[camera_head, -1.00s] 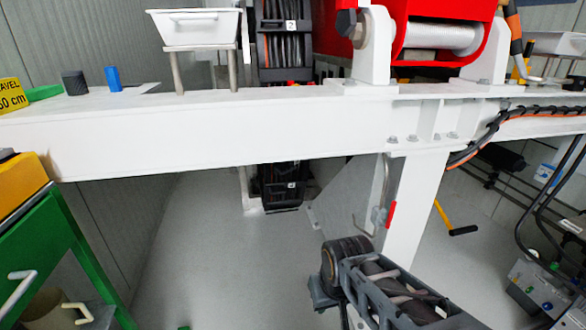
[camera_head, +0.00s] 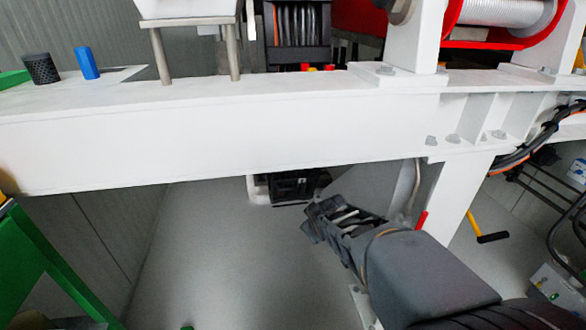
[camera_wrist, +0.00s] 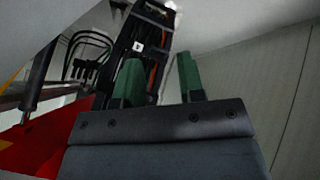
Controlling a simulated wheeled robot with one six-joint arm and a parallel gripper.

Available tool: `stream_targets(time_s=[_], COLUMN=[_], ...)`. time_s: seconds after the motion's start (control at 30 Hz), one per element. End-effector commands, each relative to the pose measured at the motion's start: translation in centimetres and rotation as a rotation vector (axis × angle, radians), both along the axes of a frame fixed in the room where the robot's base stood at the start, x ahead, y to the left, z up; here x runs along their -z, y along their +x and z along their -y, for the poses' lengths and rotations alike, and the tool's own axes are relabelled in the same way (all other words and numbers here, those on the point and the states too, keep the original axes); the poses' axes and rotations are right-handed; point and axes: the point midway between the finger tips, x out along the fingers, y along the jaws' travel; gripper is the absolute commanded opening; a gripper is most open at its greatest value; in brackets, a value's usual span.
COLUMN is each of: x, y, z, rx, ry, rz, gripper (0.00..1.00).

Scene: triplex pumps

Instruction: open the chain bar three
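I cannot tell for certain which part is chain bar three. A grey bent bar (camera_head: 415,188) runs down beside the white post, with a red piece (camera_head: 421,221) at its lower end. My arm reaches up from the lower right, below the white beam and in front of that bar's lower part. In the wrist view my gripper (camera_wrist: 160,68) shows two green fingers, apart, with nothing between them that they touch. Behind them is a black rack (camera_wrist: 152,28) with a small white label. In the head view I cannot make out the fingers clearly.
A long white beam (camera_head: 220,135) crosses above my arm, with a white post (camera_head: 448,205) at its right. Black racks stand behind the beam (camera_head: 297,45). A green frame (camera_head: 40,255) is at the left, and dark hoses (camera_head: 535,135) at the right. Grey floor (camera_head: 225,250) lies open between.

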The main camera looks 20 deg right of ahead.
Motion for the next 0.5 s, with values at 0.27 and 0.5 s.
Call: stream_targets(time_s=[0.27, 0.5], x=[-3.0, -4.1], y=[7.2, 7.9], z=[6.3, 6.8], rx=[-0.504, -0.830], ry=[-0.524, -0.798], rz=[0.338, 0.572], gripper=[0.36, 0.36])
